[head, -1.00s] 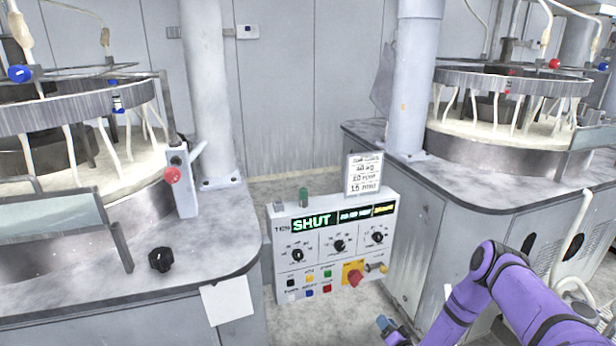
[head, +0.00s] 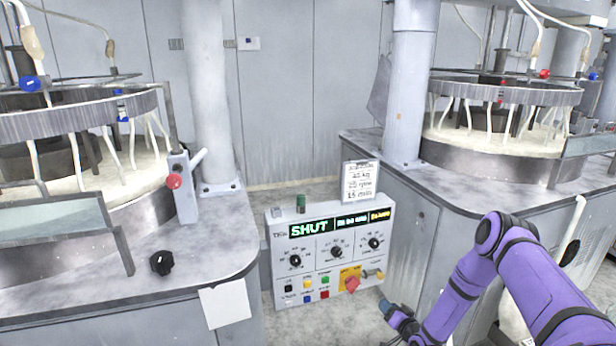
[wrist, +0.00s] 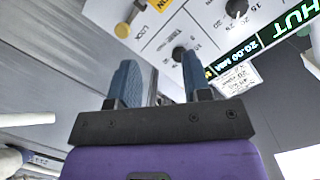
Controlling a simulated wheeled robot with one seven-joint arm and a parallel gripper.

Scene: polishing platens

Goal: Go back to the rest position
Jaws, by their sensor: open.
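My gripper (head: 392,312) hangs at the end of my purple arm, low in the head view, just right of and below the control box (head: 332,262). In the wrist view its two blue-grey fingers (wrist: 160,82) stand apart with nothing between them. The control box has a lit display reading SHUT (head: 310,228), black knobs, coloured buttons and a red rotary switch on a yellow plate (head: 351,280). Beyond the fingers, the wrist view shows the panel upside down (wrist: 170,35). The fingers appear clear of the panel, though the exact gap cannot be told.
Left of the box stands a polishing machine with a grey top (head: 205,245) bearing a black knob (head: 162,262) and a red-button post (head: 181,185). A second machine (head: 480,185) stands behind right. A written card (head: 360,182) stands on the box. Floor shows between the machines.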

